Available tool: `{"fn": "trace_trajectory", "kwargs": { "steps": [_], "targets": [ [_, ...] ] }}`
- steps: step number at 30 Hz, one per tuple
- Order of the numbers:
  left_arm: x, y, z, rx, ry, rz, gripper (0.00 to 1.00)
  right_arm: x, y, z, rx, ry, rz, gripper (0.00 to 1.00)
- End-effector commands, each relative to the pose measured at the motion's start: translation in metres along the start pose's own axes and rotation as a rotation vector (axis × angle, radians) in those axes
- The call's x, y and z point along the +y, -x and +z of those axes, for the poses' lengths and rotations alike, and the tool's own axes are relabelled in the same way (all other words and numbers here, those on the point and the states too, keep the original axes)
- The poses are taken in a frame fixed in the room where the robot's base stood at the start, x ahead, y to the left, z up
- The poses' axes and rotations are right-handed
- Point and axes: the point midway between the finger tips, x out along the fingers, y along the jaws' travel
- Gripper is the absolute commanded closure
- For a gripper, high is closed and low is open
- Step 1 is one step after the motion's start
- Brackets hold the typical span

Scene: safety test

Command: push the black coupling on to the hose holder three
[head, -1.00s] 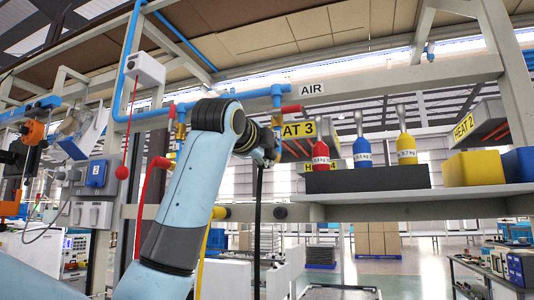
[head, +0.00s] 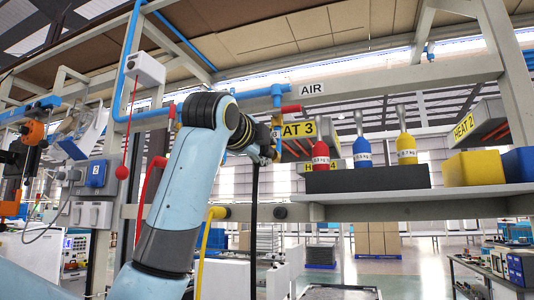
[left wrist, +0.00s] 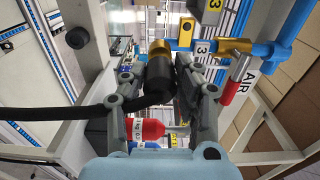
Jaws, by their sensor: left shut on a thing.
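My left gripper (left wrist: 159,88) is shut on the black coupling (left wrist: 160,78) in the left wrist view, one finger on each side. A black hose (left wrist: 85,116) runs from it to the left and also hangs down in the head view (head: 254,215). I cannot tell whether the coupling is seated on the holder. In the head view the left gripper (head: 267,152) is small and partly hidden by my arm. The right gripper is out of view.
A valve with a red handle (left wrist: 234,82) and blue pipe stands right of the gripper in the left wrist view.

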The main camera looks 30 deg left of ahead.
Motion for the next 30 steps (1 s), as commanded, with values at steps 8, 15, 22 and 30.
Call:
{"fn": "trace_trajectory", "kwargs": {
  "steps": [8,15,22,30],
  "targets": [
    [0.000,0.011,0.000,0.000,0.000,-0.001,1.00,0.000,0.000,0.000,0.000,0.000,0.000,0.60],
    [0.000,0.021,0.000,0.000,0.000,0.000,1.00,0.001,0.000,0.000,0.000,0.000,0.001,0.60],
    [0.000,0.030,0.000,-0.001,0.000,0.000,1.00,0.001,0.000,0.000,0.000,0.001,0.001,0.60],
    [0.000,0.038,0.000,-0.001,0.000,0.000,1.00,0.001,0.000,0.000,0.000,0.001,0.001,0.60]
  ]
}}
